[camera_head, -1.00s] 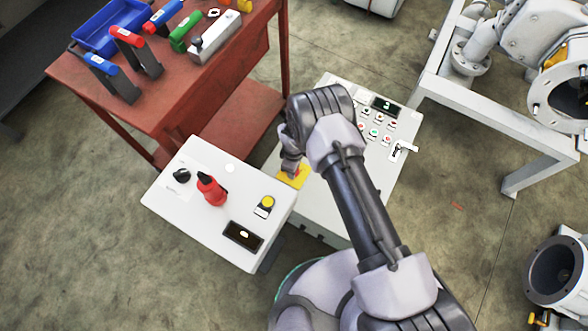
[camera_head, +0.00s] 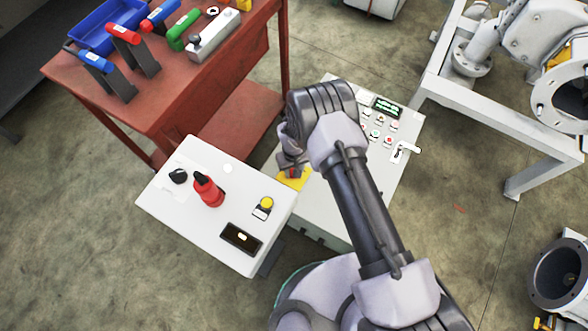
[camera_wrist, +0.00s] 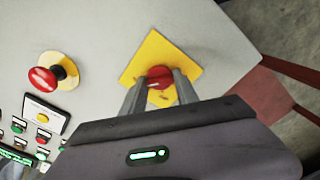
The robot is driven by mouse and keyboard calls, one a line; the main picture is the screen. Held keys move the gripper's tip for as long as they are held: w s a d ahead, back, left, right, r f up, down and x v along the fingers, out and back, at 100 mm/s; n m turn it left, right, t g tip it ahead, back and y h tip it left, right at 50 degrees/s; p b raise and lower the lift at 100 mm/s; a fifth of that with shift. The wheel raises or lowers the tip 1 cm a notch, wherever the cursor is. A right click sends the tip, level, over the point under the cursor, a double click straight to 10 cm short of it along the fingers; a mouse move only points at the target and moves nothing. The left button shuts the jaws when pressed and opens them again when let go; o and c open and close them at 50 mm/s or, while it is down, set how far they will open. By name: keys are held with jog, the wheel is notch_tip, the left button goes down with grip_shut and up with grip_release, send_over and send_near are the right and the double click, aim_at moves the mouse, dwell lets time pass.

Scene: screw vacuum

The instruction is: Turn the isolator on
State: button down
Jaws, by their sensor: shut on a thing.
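The isolator is a red rotary knob on a yellow square plate. In the wrist view the red knob (camera_wrist: 158,76) sits between my gripper's fingers (camera_wrist: 155,82), which are shut on it from both sides. The yellow plate (camera_wrist: 182,57) shows around the knob. In the head view my gripper (camera_head: 292,166) is over the yellow plate (camera_head: 287,185) at the left edge of the larger white panel (camera_head: 335,205). My wrist and arm cover much of that panel and most of the knob. The panel's display (camera_head: 386,106) is lit with green characters.
A red mushroom button (camera_wrist: 44,79) stands beside the isolator in the wrist view. A second white box (camera_head: 165,205) with a red handle (camera_head: 208,192) and black knob (camera_head: 178,176) is close on the left. A red workbench (camera_head: 160,95) with tools stands behind.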

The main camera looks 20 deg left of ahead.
jog(key=shift+m, duration=0.6)
jog(key=c, duration=0.9)
grip_release()
notch_tip(320, 180, up, 17)
jog(key=p, duration=0.7)
jog(key=shift+r, duration=0.2)
